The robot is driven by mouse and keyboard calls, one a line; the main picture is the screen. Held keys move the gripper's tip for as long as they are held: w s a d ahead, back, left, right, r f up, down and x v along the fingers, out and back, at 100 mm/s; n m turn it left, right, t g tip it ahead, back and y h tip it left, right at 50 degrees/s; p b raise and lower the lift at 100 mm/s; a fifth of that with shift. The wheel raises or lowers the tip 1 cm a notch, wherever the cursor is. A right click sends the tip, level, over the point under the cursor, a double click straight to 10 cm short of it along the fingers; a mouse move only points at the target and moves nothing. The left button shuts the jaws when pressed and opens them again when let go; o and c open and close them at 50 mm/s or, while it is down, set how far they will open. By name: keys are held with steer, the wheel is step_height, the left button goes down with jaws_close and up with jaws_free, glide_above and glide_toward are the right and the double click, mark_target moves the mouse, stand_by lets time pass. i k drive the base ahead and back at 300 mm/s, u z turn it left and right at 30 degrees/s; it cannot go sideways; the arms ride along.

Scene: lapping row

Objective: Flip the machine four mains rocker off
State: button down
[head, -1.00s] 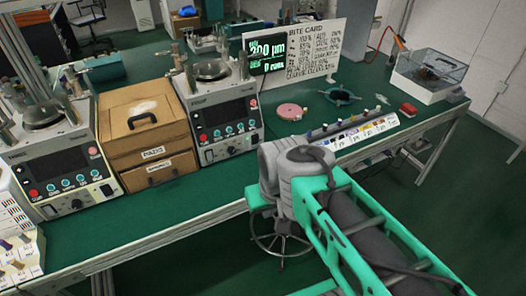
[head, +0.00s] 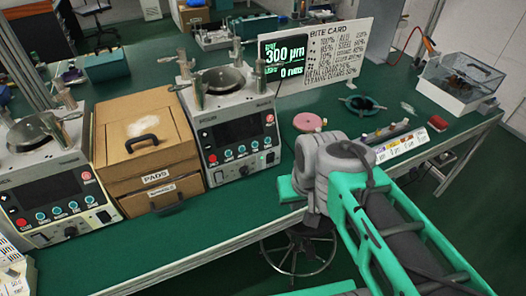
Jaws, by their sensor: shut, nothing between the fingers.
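Two lapping machines stand on the green bench in the head view. The nearer-centre machine (head: 228,130) has a dark screen, a red button, teal knobs and a small black rocker-like switch (head: 270,158) at its lower right. The left machine (head: 48,165) has a similar panel, with a dark switch (head: 103,216) at its lower right. I cannot read which one is machine four, nor the position of either switch. My arm crosses the lower right in front of the bench edge.
A cardboard-coloured drawer box (head: 148,150) stands between the machines. Behind are a black display (head: 284,58) and a white bite card (head: 340,50). To the right lie a pink disc (head: 308,122), a clear box (head: 460,85) and a red block (head: 437,122). A stool (head: 298,250) stands below the bench.

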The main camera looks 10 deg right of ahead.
mark_target(271, 159)
steer(key=u, duration=0.05)
steer(key=k, duration=1.3)
steer(key=u, duration=0.7)
steer(key=i, duration=1.7)
steer(key=z, duration=0.3)
